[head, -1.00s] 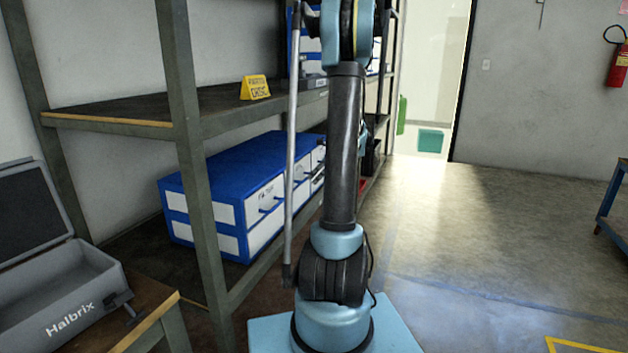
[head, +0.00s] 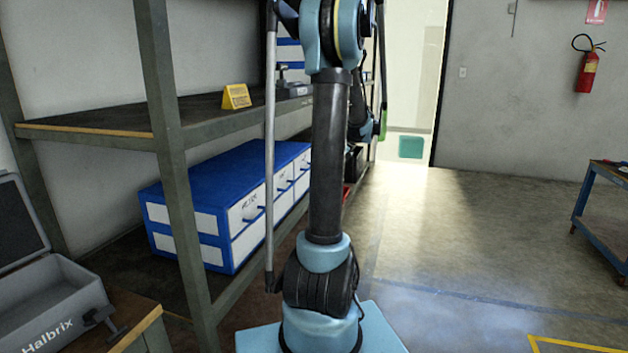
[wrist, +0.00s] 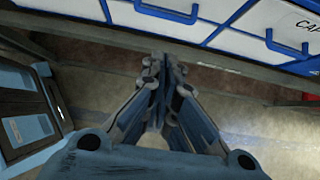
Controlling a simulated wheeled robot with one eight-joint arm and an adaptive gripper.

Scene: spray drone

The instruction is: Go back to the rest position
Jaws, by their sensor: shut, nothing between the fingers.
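My gripper (wrist: 160,92) shows in the wrist view with its fingers together and nothing between them. It points down over the floor, in front of a shelf edge. In the head view my arm stands upright in the middle, and the gripper itself is not clearly seen there. Blue and white drawer units (wrist: 225,22) lie beyond the fingers at the top of the wrist view.
A metal shelf rack (head: 175,150) stands close on the left, with a blue drawer box (head: 225,190) and a yellow sign (head: 236,97). A grey open case (head: 55,305) is at lower left. A blue cart (head: 600,220) stands right. The floor (head: 470,240) between is clear.

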